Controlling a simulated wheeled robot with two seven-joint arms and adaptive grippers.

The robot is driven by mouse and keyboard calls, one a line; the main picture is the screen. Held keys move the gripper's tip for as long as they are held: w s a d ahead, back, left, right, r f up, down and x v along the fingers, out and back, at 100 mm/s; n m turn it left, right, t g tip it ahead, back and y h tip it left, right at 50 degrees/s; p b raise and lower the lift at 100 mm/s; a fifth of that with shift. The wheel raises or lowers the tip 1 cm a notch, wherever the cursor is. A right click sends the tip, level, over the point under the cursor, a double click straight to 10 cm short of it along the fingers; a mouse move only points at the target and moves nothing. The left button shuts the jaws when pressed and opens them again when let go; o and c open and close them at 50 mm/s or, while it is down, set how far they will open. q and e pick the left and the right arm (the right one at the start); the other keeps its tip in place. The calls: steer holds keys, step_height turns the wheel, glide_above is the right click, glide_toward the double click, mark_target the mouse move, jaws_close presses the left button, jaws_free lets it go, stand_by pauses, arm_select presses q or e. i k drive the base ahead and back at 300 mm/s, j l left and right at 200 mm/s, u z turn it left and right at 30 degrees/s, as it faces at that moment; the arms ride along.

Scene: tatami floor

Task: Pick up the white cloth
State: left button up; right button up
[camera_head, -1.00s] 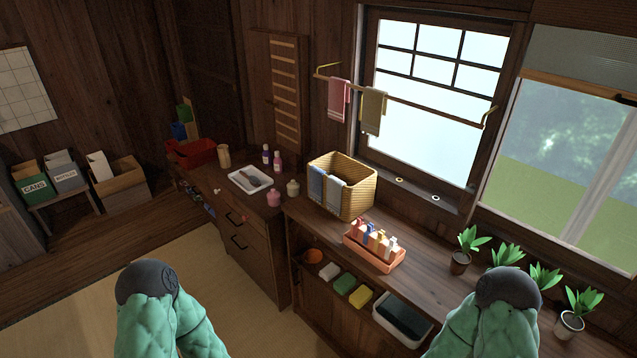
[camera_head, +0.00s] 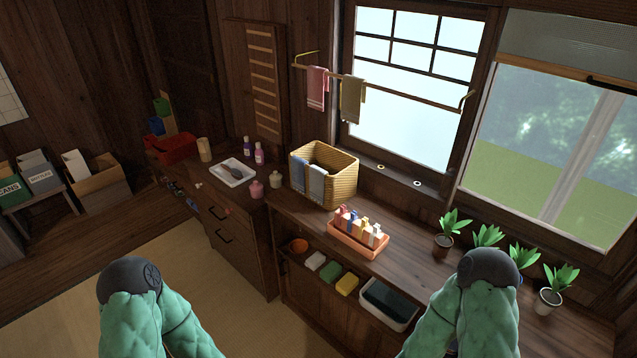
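A small white folded piece (camera_head: 315,261), which looks like a cloth, lies on the open shelf under the wooden counter. It is between an orange bowl (camera_head: 298,246) and a green folded piece (camera_head: 331,271). A blue cloth (camera_head: 298,176) and a pale grey-white cloth (camera_head: 317,182) hang over the front rim of a wicker basket (camera_head: 342,190) on the counter. Only my green-sleeved arms show, at the bottom left and bottom right. Neither gripper is in view, so what they hold is hidden.
A yellow piece (camera_head: 347,284) and a dark-filled white tub (camera_head: 388,304) share the shelf. An orange caddy (camera_head: 358,239) of bottles and several potted plants (camera_head: 444,243) stand on the counter. Pink (camera_head: 317,88) and olive (camera_head: 351,99) towels hang on a rail. Tatami floor (camera_head: 190,270) lies clear at left.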

mark_target(317, 174)
steer(key=i+j+z, duration=0.15)
steer(key=i+j, duration=0.2)
steer(key=i+j+z, duration=0.1)
steer(key=i+j, duration=0.2)
steer(key=j, duration=0.2)
